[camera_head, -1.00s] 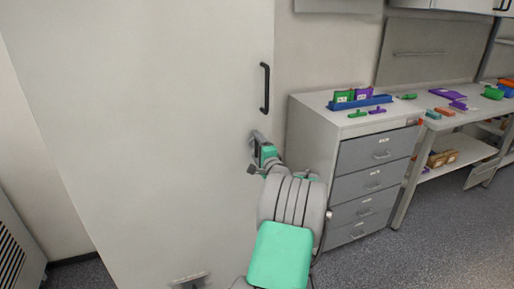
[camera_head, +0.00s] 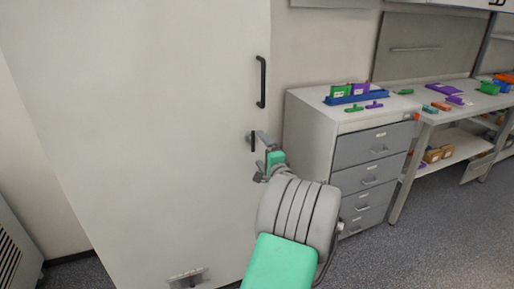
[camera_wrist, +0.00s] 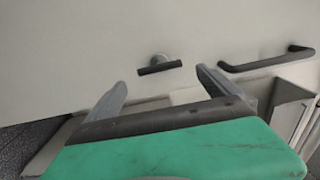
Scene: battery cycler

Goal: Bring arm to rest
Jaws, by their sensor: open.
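My gripper (camera_head: 257,155) is in front of the tall pale cabinet door (camera_head: 150,110), low beside its right edge. Its two grey fingers stand apart with nothing between them in the wrist view (camera_wrist: 162,82). A small dark latch handle (camera_wrist: 160,67) on a round mount sits on the door just beyond the fingertips, apart from them in that view. My arm is stretched forward from the bottom of the head view.
A long black handle (camera_head: 261,82) is on the door above my gripper; it also shows in the wrist view (camera_wrist: 268,60). A grey drawer unit (camera_head: 372,145) with a blue rack (camera_head: 357,99) stands to the right. A workbench (camera_head: 445,112) is beyond it. Open floor (camera_head: 430,235) lies at lower right.

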